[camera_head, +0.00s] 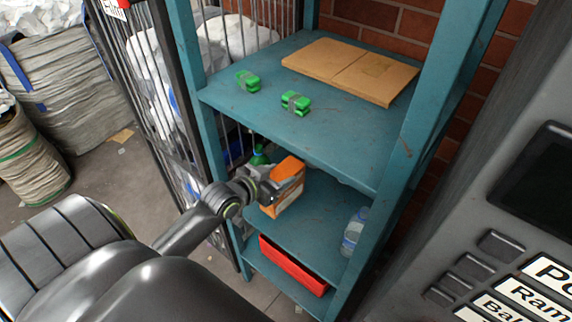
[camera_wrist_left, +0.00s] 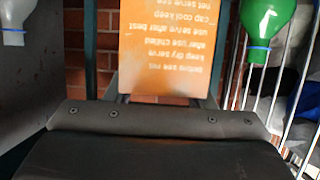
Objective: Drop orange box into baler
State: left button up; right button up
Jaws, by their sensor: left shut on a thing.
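The orange box (camera_head: 287,171) is at the middle shelf of the teal rack in the head view, with its orange top and a lighter side showing. My left gripper (camera_head: 264,187) reaches in from the left and is shut on the box at its near side. In the left wrist view the orange box (camera_wrist_left: 166,50) stands right beyond the gripper's dark body, its printed text upside down. My right gripper is in neither view. I cannot pick out a baler opening; a grey panel (camera_head: 487,135) with a dark screen and labelled buttons stands at the right.
The teal rack (camera_head: 333,137) holds flat cardboard (camera_head: 350,70) and two green bundles (camera_head: 295,102) on top. A red tray (camera_head: 292,266) lies below. A barred cage (camera_head: 150,95) borders the left.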

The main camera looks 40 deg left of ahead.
pick_arm(q)
jog(key=s+a+p, duration=0.1)
jog(key=s+a, duration=0.1)
jog(key=s, duration=2.2)
jog(key=shift+s, duration=0.35)
jog(key=shift+w, duration=0.1)
jog(key=w+d+r+m+h+b, duration=0.2)
jog(key=w+d+b, duration=0.2)
jog(key=w+d, duration=0.3)
jog(key=w+d+r+m+g+h+b, duration=0.1)
jog(key=w+d+r+m+h+b, duration=0.1)
jog(key=w+d, duration=0.6)
jog(key=shift+w+d+r+g+h+b, duration=0.15)
jog(key=shift+w+r+g+h+b, duration=0.2)
jog(key=shift+w+r+b, duration=0.65)
jog(key=shift+w+f, duration=0.15)
jog(key=shift+f, duration=0.05)
